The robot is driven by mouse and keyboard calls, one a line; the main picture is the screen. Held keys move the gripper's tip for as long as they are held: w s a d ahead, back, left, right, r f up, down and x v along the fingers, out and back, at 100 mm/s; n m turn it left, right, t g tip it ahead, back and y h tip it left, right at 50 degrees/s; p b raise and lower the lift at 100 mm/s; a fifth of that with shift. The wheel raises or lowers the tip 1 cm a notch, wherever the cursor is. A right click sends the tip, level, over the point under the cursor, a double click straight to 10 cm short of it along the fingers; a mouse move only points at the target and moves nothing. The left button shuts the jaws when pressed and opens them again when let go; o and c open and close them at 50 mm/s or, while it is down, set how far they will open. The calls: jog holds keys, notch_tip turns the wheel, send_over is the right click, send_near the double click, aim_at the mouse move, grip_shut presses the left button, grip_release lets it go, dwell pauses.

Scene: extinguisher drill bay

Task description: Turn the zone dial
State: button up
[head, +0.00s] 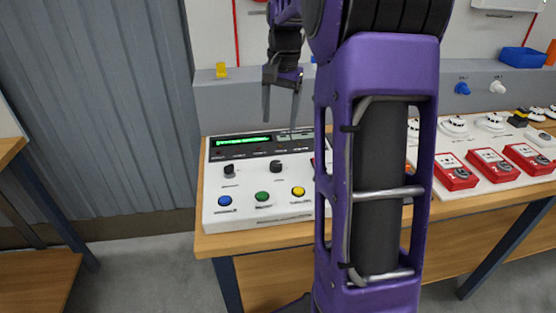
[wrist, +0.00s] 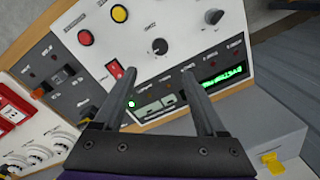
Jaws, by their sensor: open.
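A white control panel (head: 240,209) with two black knobs, a green-lit display and coloured buttons sits on the bench. One knob (head: 277,166) is right of the panel's middle; the other knob (head: 229,170) is further left. Their labels are too small to read surely, so I cannot tell which is the zone dial. My gripper (head: 281,121) points down above the panel's back edge, open and empty. In the wrist view the fingertips (wrist: 159,74) are apart, with the right-hand knob (wrist: 160,46) just beyond the gap between them. The other knob (wrist: 214,17) is off to the right.
Blue (head: 224,201), green (head: 262,196) and yellow (head: 298,191) buttons line the panel's front. A red rocker switch (wrist: 115,68) lies near the left finger. Red call-point boxes (head: 492,167) and white detectors stand further right. My arm hides the panel's right part.

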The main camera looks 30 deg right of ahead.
aim_at(277, 163)
jog(key=f, duration=0.4)
jog(key=f+b, duration=0.1)
jog(key=f, duration=0.8)
jog(key=shift+w+a+f+b, duration=0.15)
jog(key=shift+w+a+b, duration=0.1)
jog(key=shift+w+b, duration=0.1)
grip_shut()
